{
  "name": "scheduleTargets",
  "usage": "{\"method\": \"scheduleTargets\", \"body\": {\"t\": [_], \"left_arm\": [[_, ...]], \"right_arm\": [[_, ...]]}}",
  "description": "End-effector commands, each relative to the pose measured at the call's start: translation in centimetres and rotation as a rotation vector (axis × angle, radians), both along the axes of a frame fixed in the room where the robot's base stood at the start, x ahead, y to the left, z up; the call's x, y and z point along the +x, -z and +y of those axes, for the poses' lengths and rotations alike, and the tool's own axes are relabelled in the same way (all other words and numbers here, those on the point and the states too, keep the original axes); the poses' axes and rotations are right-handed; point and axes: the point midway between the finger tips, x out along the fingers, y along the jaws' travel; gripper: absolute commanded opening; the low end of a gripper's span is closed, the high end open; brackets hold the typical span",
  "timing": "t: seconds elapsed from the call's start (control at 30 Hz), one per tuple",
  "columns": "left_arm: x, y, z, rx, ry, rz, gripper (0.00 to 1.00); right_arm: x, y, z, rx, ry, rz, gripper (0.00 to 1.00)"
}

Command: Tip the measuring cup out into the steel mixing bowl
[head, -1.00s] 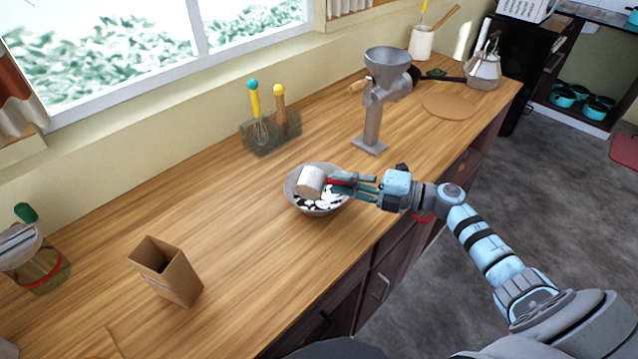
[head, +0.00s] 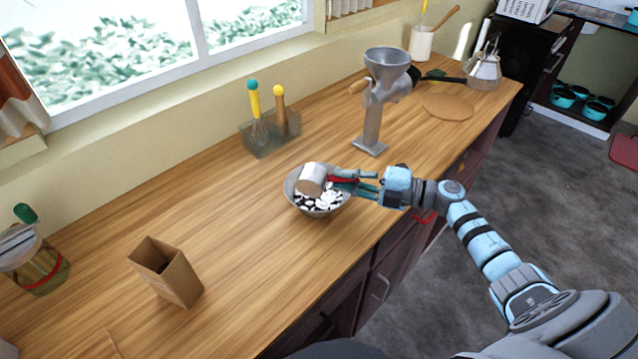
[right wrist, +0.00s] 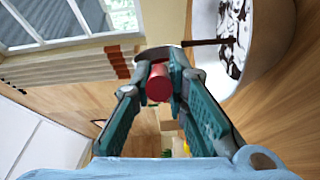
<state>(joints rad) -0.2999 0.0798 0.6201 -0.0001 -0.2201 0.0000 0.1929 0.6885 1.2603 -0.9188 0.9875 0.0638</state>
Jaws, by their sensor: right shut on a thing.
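The steel mixing bowl (head: 318,209) stands on the wooden counter and holds white and dark pieces. The measuring cup (head: 311,179), pale with a red handle (head: 342,180), is tilted over the bowl. My right gripper (head: 352,182) reaches in from the right and is shut on the cup's handle. In the right wrist view the red handle (right wrist: 159,83) sits between the fingers, with the cup's rim beyond it. The bowl (right wrist: 277,50) shows at the upper right there with white and dark contents. The cup's inside is hidden in the head view. My left gripper is not in view.
A grey hand mill (head: 373,115) stands behind the bowl, and a utensil holder (head: 270,138) is near the wall. A brown open box (head: 168,275) and a glass jar (head: 40,268) are at left. The counter between box and bowl is clear.

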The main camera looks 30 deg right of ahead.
Motion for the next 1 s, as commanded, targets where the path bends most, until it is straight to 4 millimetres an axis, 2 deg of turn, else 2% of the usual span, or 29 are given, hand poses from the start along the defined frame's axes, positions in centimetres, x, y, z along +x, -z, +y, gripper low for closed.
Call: {"method": "scheduleTargets", "body": {"t": [1.0], "left_arm": [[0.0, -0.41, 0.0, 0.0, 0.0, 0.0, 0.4]], "right_arm": [[0.25, -0.1, -0.26, 0.08, -0.001, 0.079, 0.0]]}}
